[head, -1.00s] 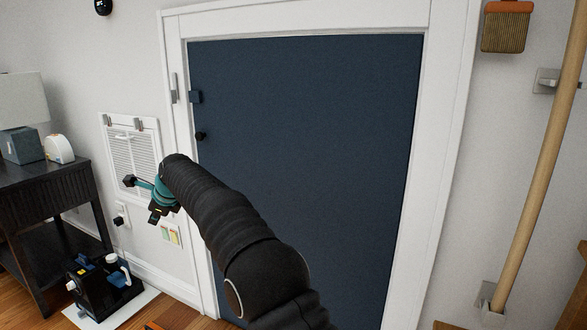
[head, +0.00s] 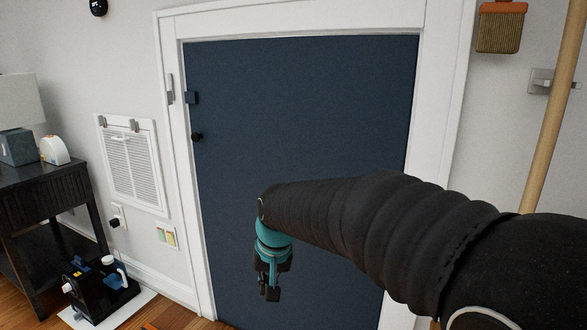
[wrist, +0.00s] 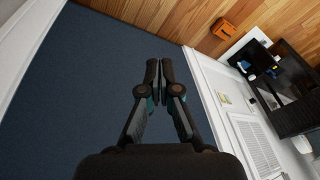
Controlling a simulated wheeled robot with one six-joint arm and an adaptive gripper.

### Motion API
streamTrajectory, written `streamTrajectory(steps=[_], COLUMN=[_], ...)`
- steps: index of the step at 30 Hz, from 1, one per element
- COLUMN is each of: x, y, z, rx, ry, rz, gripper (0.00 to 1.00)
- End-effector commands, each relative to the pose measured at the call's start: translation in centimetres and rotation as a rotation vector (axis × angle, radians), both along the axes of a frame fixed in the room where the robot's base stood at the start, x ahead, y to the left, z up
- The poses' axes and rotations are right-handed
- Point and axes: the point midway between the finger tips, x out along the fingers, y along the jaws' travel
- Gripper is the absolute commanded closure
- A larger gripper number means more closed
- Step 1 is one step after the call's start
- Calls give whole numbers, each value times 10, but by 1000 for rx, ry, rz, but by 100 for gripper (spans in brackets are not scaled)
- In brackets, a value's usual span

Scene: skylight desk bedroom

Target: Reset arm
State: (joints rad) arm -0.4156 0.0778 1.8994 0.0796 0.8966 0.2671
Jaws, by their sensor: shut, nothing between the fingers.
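My gripper (head: 271,290) hangs at the end of my black-sleeved arm, in front of the dark blue door panel in the head view. It has a teal wrist part and points downward. In the wrist view my gripper (wrist: 159,75) shows its two dark fingers close together at the tips, with nothing held between them. The blue panel (head: 300,110) is flat and set in a white frame; it fills the left of the wrist view (wrist: 75,95).
A louvred white vent (head: 133,168) is on the wall at left. A black machine (head: 100,285) stands on a white mat beside a dark side table (head: 45,195). At right are a wooden pole (head: 550,130) and a hanging brush (head: 501,27). An orange object (wrist: 223,28) lies on the wood floor.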

Motion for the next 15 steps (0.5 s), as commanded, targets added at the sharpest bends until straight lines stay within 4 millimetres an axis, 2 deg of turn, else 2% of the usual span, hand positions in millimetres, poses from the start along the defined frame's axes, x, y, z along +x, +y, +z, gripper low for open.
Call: streamTrajectory(steps=[1, 6, 15], x=[-16, -67, -153], y=[-20, -75, -150], z=[3, 3, -4], rx=[-17, -73, -121], ry=[-10, -30, -72], rz=[25, 98, 71], gripper=[100, 100, 100])
